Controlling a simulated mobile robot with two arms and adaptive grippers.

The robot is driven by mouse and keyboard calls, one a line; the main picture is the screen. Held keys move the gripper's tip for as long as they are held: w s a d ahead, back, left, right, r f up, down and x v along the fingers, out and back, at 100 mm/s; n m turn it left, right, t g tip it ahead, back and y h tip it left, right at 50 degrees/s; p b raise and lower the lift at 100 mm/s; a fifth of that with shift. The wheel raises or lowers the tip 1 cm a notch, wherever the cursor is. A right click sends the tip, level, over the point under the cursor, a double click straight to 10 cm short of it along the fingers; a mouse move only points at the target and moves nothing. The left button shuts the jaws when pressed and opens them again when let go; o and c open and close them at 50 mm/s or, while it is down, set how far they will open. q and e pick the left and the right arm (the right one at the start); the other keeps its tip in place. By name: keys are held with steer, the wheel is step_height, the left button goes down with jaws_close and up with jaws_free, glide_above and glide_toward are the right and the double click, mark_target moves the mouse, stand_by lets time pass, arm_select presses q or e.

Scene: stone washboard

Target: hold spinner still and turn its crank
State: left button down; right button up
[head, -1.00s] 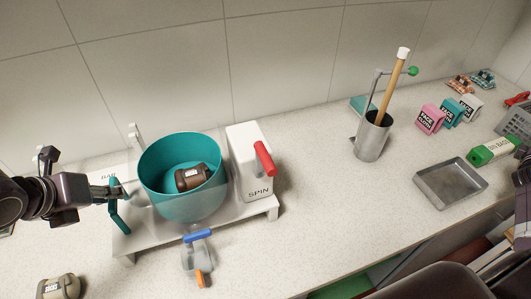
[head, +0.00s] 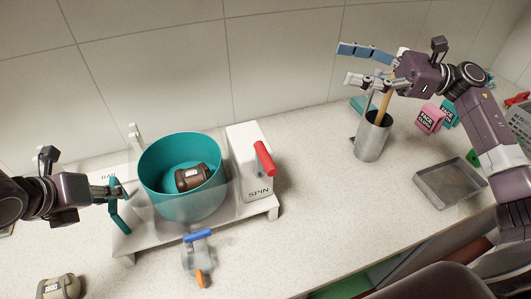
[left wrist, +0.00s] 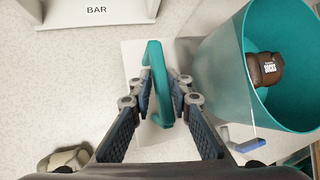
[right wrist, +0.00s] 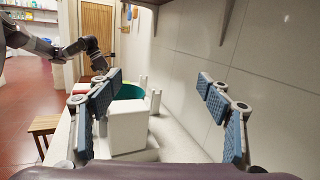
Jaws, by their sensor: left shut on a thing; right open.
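The spinner has a teal drum (head: 207,203) on a white base (head: 255,212), with a brown sock bundle (head: 192,178) inside. A white block marked SPIN (head: 243,150) carries the red crank (head: 264,158) on its right side. My left gripper (head: 118,192) is shut on the teal handle (head: 120,218) at the base's left end; the handle sits between its fingers in the left wrist view (left wrist: 156,90). My right gripper (head: 362,66) is open and empty, high above the metal cup, well right of the crank. In the right wrist view the white block (right wrist: 127,128) stands ahead between its fingers (right wrist: 170,105).
A metal cup (head: 368,142) with a wooden stick (head: 386,103) stands below my right gripper. A metal tray (head: 450,184), pink box (head: 430,118), grey valve piece (head: 198,258) and beige bundle (head: 58,287) are on the counter. The counter between spinner and cup is clear.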

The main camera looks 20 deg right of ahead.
mark_target(267, 153)
steer(key=s+a+f+n+g, duration=0.4)
steer(key=s+a+f+g, duration=0.4)
steer(key=s+a+f, duration=0.15)
steer(key=a, duration=1.2)
steer(key=shift+w+a+f, duration=0.1)
steer(key=shift+a+f, duration=0.1)
steer(key=shift+a, duration=0.05)
steer(key=c, duration=1.7)
steer(key=shift+d+y, duration=0.1)
steer(key=shift+y, duration=0.2)
